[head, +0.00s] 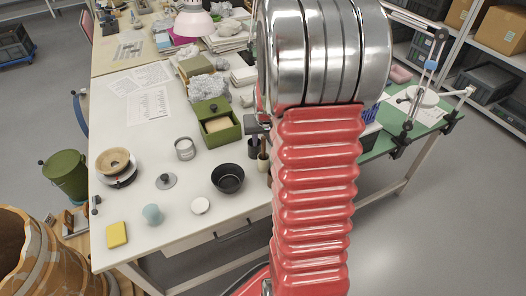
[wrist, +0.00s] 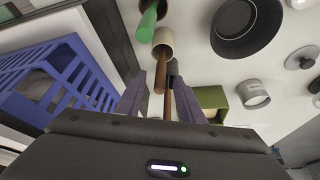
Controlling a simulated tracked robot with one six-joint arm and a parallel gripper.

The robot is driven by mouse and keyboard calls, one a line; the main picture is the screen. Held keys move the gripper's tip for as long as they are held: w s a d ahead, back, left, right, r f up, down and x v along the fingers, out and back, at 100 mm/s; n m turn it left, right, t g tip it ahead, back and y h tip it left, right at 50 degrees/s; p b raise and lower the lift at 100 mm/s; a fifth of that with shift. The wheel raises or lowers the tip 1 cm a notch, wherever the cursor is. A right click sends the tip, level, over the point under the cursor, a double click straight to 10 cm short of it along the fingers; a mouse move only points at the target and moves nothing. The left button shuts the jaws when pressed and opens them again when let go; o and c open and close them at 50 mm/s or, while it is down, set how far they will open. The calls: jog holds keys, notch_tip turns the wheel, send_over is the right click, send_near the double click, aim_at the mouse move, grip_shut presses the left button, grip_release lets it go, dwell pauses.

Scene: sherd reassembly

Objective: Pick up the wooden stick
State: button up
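In the wrist view, my gripper (wrist: 162,82) is open, its two grey fingers apart. A brown wooden stick (wrist: 159,78) lies between the fingers in the picture, its upper end at a small beige cup (wrist: 163,36). Another brown, stick-like piece (wrist: 167,106) shows just below, closer to the gripper body, with a dark holder (wrist: 174,70) beside it. I see gaps between the fingers and the sticks. In the head view my red arm hides most of this spot; only small dark holders with upright pieces (head: 262,160) show at its left edge.
A green rod (wrist: 147,22) stands close to the beige cup. A blue slatted crate (wrist: 62,75) is at the left of the wrist view. A black bowl (head: 228,178), a green box (head: 222,133) and a metal tin (head: 185,149) stand nearby on the white table (head: 130,195).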

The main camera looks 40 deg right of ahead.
jog(key=shift+w+f, duration=0.1)
jog(key=shift+f, duration=0.2)
jog(key=shift+c, duration=0.3)
grip_shut()
dwell(0.3)
